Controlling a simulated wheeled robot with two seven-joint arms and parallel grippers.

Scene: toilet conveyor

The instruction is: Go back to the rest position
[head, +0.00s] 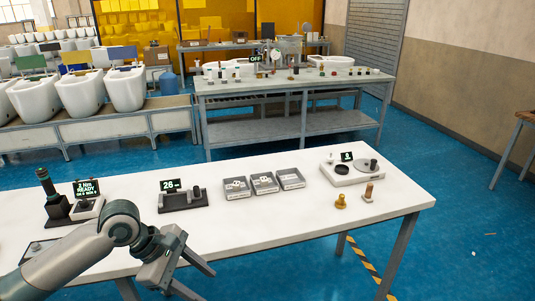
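My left arm comes in from the lower left, over the front edge of the white table (290,215). Its gripper (203,284) hangs at the bottom of the view, in front of the table's edge. Its two fingers are spread apart, with nothing visible between them. My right gripper is not in view.
On the table stand a dark tool on a stand (50,195), a device reading 26 (184,199), several small grey trays (264,184), a white device with a round plate (350,172) and two brass-coloured parts (341,201). A workbench (285,85) and white toilets (82,92) stand behind.

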